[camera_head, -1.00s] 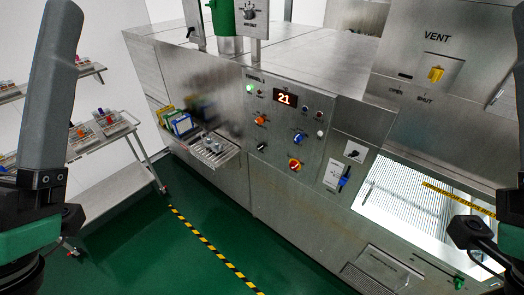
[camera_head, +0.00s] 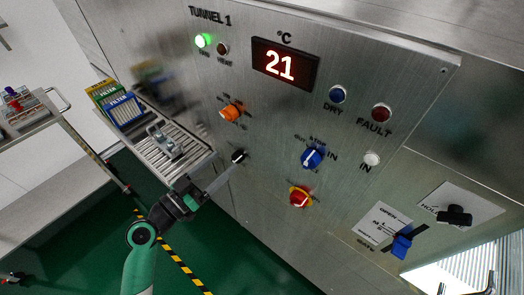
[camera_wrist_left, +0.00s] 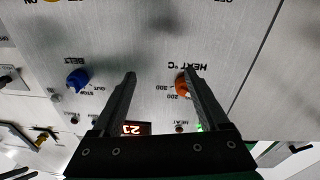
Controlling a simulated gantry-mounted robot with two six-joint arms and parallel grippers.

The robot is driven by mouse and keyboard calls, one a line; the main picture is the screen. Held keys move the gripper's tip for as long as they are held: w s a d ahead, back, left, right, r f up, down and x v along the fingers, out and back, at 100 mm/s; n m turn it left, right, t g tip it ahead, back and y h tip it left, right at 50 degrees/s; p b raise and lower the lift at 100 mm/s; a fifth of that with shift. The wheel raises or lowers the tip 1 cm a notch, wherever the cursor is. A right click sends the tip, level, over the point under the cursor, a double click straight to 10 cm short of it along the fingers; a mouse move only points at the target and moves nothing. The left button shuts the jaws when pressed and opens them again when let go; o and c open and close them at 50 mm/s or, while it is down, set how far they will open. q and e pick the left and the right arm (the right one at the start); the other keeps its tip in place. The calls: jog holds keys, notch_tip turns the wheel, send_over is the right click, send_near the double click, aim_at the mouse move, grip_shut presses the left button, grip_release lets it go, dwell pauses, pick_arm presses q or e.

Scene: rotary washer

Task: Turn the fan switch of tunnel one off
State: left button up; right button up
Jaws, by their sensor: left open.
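The tunnel 1 control panel (camera_head: 270,130) fills the middle of the head view. A small black switch (camera_head: 238,156) sits below the orange heat knob (camera_head: 231,112); its label is too small to read. My left gripper (camera_head: 226,170) is open and empty, its fingers pointing at the panel just beside the black switch in the picture. I cannot tell whether they touch it. The black switch does not show there. My right gripper is not in view.
A blue knob (camera_head: 312,158) and a red-and-yellow knob (camera_head: 299,197) are to the right. A roller shelf (camera_head: 165,140) projects at the left, close to my left arm. A blue gate handle (camera_head: 402,243) is at lower right.

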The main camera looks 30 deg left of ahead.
pick_arm(q)
jog(key=n+y+b, duration=0.1)
jog(key=b, duration=0.1)
send_near(233, 161)
notch_tip(233, 161, up, 4)
jog(key=d, duration=0.2)
notch_tip(233, 161, down, 3)
jog(key=s+a+n+y+b, duration=0.1)
jog(key=s, duration=0.1)
jog(key=shift+g, duration=0.4)
jog(key=w, duration=1.1)
jog(key=shift+w+f+b, duration=0.15)
jog(key=shift+f+b, duration=0.05)
jog(key=shift+b, duration=0.2)
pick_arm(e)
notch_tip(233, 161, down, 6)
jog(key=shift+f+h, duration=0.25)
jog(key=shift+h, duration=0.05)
pick_arm(q)
grip_shut()
